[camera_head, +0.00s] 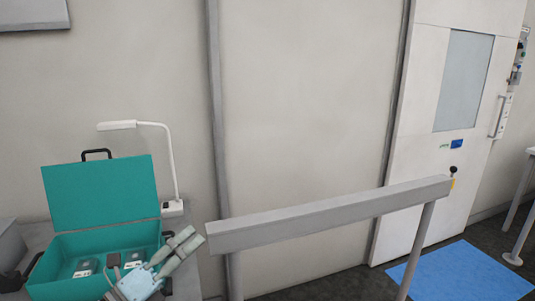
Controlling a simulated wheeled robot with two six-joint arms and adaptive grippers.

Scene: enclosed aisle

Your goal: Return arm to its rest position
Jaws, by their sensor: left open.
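My left gripper (193,237) is at the lower left of the head view, in front of the right side of an open teal case. Its two grey fingers point up and to the right and stand apart. I see nothing between them. The light blue wrist part of my left arm (140,284) is below them, at the picture's bottom edge. My right gripper is not in view.
The teal case (99,194) has its lid raised and holds small devices (84,267). A white lamp (172,160) stands behind it. A grey rail (330,215) crosses right of my gripper. A white door (445,130) and blue floor mat (460,273) are farther right.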

